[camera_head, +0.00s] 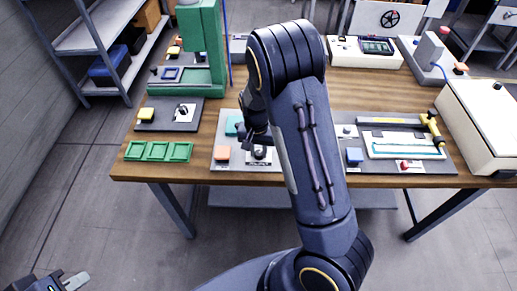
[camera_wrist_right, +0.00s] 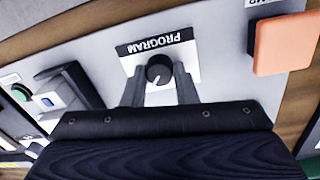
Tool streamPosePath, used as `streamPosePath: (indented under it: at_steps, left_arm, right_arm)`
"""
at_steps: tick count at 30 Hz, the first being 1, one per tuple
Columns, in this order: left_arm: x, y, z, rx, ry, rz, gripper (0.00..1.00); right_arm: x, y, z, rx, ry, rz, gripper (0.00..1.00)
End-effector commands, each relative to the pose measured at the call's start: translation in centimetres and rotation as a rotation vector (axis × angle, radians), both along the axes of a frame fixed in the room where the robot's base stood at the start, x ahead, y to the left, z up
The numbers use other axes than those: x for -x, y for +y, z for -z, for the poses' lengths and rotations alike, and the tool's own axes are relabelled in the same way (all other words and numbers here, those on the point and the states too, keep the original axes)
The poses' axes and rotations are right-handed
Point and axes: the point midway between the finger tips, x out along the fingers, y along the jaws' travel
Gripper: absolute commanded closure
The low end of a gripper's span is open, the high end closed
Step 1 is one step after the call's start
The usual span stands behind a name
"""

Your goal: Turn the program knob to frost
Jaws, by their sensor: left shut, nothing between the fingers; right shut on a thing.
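The black program knob (camera_wrist_right: 158,67) sits on a white plate marked PROGRAM, which appears upside down in the right wrist view. A white pointer line on it points towards the bottom of that view, slightly left. No frost mark can be read. My right gripper (camera_wrist_right: 160,88) has one finger on each side of the knob and is shut on it. In the head view my right gripper (camera_head: 256,143) is over the panel (camera_head: 226,166), and the knob (camera_head: 260,152) is partly hidden under it. My left gripper (camera_head: 75,281) is shut and empty at the bottom left, away from the table.
Green trays (camera_head: 158,151) and a dark panel with a yellow button (camera_head: 146,114) lie to the left.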

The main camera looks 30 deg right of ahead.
Motion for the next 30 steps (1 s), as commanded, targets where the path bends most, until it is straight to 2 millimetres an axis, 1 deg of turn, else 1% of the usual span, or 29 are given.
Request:
streamPosePath:
  at_steps: [16, 17, 21, 22, 30]
  left_arm:
    - [0.00, 0.00, -0.07, 0.000, 0.000, 0.000, 1.00]
    - [0.00, 0.00, -0.07, 0.000, 0.000, 0.000, 1.00]
    - [0.00, 0.00, -0.06, 0.000, 0.000, 0.000, 1.00]
    - [0.00, 0.00, -0.06, 0.000, 0.000, 0.000, 1.00]
    - [0.00, 0.00, -0.05, 0.000, 0.000, 0.000, 1.00]
  right_arm:
    - [-0.09, -0.06, -0.08, 0.000, -0.003, 0.032, 0.96]
    - [-0.09, -0.06, -0.09, 0.000, -0.003, 0.032, 0.72]
    - [-0.08, -0.05, -0.07, 0.001, -0.003, 0.031, 0.54]
    - [-0.07, -0.04, -0.06, 0.001, -0.003, 0.031, 0.52]
    - [-0.05, -0.01, -0.13, 0.000, -0.002, 0.030, 0.52]
